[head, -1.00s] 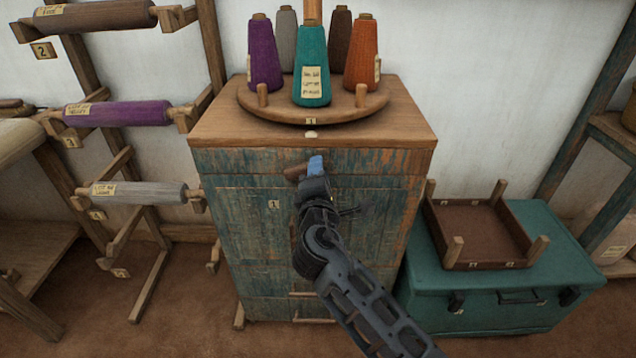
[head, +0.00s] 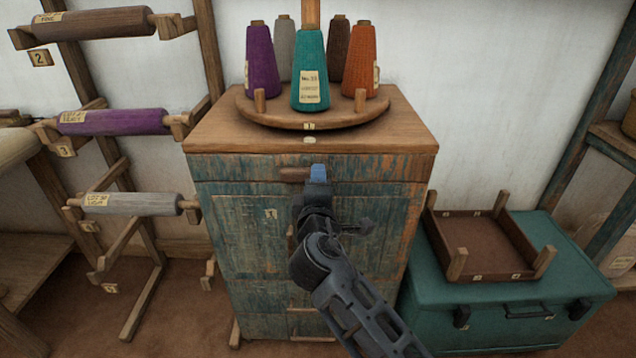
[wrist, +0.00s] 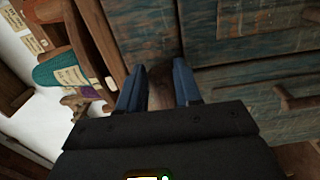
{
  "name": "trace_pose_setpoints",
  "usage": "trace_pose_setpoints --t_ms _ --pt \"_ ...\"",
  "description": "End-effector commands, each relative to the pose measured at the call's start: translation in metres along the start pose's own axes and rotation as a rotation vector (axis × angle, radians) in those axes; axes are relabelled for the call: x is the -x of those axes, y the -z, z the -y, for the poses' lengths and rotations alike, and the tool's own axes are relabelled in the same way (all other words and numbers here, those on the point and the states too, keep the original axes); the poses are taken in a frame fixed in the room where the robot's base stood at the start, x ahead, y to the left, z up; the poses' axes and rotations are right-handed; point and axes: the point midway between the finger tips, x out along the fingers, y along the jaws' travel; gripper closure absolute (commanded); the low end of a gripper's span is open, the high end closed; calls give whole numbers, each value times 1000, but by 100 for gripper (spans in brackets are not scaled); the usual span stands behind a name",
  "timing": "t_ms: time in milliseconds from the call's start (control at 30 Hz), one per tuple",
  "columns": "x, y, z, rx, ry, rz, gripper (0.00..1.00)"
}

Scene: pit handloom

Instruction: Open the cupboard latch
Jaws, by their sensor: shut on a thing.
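The cupboard (head: 260,235) is a worn blue-green wooden cabinet with a plain wood top. Its latch (head: 292,174), a short brown wooden bar, lies about level on the front just under the top. My gripper (head: 318,172) is at the latch's right end, with its blue fingers pointing at the cupboard front. In the wrist view, my gripper (wrist: 158,80) has the brown latch (wrist: 160,90) between its two blue fingers and is shut on it. The door under the latch appears closed. My arm covers part of the door.
A round wooden stand (head: 285,118) with several yarn cones sits on the cupboard top. A teal chest (head: 500,315) with a brown tray (head: 485,240) on it stands to the right. A rack with rollers (head: 115,122) stands to the left.

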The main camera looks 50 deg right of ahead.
Motion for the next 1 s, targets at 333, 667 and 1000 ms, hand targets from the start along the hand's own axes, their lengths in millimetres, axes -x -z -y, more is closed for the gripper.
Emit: trace_pose_setpoints --t_ms 333,667,1000 --pt "0 0 1 0 2 1 44" --pt "3 0 1 1 1 -1 40" --pt "53 0 2 1 2 -2 40"
